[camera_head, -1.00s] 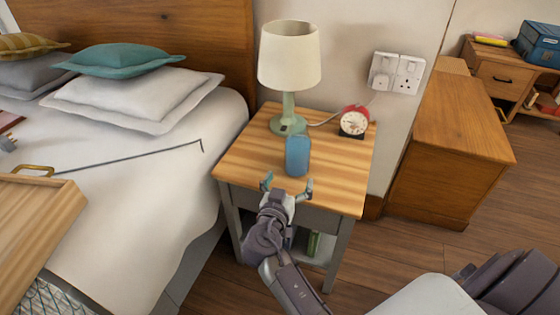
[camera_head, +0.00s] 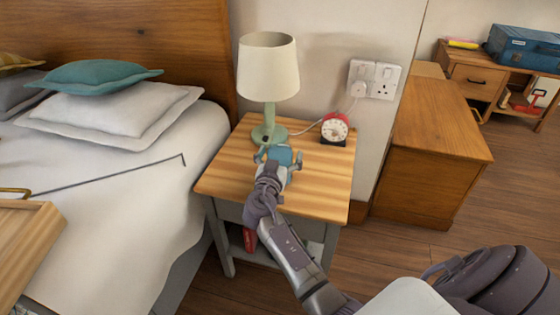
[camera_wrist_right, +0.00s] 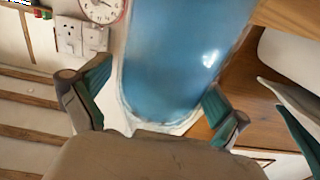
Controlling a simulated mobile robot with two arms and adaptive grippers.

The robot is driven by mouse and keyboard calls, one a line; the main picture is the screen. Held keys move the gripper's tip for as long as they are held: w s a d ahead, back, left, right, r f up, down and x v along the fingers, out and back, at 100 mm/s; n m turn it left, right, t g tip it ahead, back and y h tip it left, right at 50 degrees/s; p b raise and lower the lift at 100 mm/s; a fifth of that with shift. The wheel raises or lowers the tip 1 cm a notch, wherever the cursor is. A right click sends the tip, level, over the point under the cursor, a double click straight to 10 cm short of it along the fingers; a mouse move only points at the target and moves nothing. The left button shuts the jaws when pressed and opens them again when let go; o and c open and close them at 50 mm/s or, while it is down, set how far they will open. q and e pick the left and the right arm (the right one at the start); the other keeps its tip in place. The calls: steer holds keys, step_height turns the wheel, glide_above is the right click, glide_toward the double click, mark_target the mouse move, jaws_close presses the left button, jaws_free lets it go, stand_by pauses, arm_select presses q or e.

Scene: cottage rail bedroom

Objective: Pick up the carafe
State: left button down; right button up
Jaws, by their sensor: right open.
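The blue carafe (camera_head: 284,156) stands on the wooden bedside table (camera_head: 225,182). In the head view my right gripper (camera_head: 278,158) is in front of it and hides its lower part. In the right wrist view the carafe (camera_wrist_right: 180,55) fills the middle, close up, between the two spread fingers of my right gripper (camera_wrist_right: 160,105). The gripper is open with a finger on each side of the carafe. I cannot tell whether either finger touches it. My left gripper is not in view.
A green lamp with a cream shade (camera_head: 268,70) stands behind the carafe. A red alarm clock (camera_head: 335,128) is at the table's back right, near wall sockets (camera_head: 373,80). The bed (camera_head: 120,185) is on the left, a wooden cabinet (camera_head: 440,150) on the right.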

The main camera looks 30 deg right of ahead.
steer(key=shift+x, duration=1.05)
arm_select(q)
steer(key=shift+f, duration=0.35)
arm_select(e)
steer(key=shift+c, duration=0.2)
steer(key=shift+a, duration=0.1)
steer(key=c, duration=1.6)
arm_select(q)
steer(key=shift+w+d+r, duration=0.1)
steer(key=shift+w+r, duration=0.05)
arm_select(e)
steer(key=shift+r, duration=0.1)
steer(key=shift+c, duration=0.6)
steer(key=shift+r, duration=0.15)
